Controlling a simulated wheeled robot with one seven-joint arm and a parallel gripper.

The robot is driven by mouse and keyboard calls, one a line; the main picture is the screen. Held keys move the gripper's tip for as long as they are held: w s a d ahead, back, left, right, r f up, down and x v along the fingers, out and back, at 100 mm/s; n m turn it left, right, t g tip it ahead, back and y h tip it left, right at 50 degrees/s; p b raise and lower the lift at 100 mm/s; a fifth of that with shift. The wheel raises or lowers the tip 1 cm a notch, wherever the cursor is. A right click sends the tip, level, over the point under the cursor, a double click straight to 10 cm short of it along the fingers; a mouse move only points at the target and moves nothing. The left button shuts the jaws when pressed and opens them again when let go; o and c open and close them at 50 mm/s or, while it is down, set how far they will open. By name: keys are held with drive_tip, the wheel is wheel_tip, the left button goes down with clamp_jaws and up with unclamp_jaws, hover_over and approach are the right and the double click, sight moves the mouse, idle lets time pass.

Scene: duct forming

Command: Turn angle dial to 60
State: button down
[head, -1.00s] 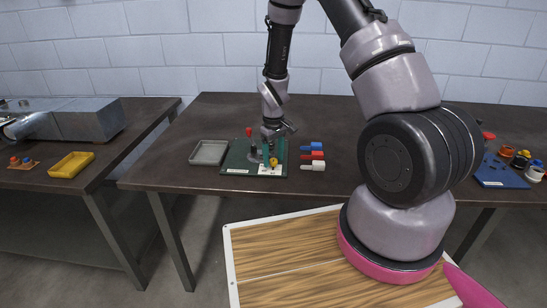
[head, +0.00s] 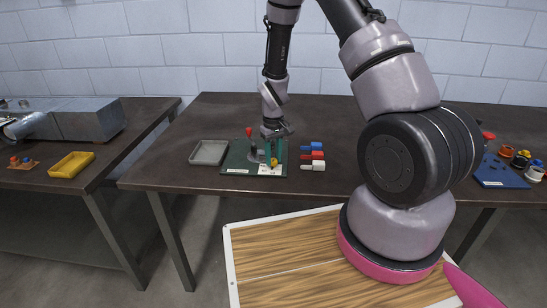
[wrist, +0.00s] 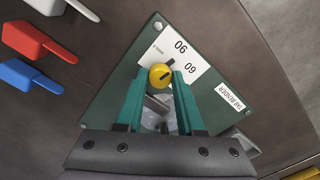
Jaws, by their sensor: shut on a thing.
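The tab bender is a green plate (head: 238,164) on the table, seen at an angle in the wrist view (wrist: 112,92). Its yellow angle dial (wrist: 160,77) is round, with a dark pointer line toward the upper right. A white scale card (wrist: 188,62) beside it carries two numbers, which look like 90 and 60 upside down. My gripper (wrist: 157,84) has its teal fingers on either side of the dial and is shut on it. In the head view my gripper (head: 275,154) is over the plate's right part. Which number the pointer meets is unclear.
A lever with a red handle (head: 249,132) stands on the plate. A grey tray (head: 194,157) lies left of it. Blue (head: 311,146), red (head: 312,155) and white (head: 313,166) pieces lie close to its right. The table behind the plate is clear.

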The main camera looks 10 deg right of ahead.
sight(273, 159)
drive_tip(key=m, duration=0.6)
drive_tip(key=shift+m, duration=0.4)
idle(0.4)
drive_tip(key=c, duration=0.5)
unclamp_jaws()
wheel_tip(273, 159, up, 11)
drive_tip(key=shift+f, duration=0.1)
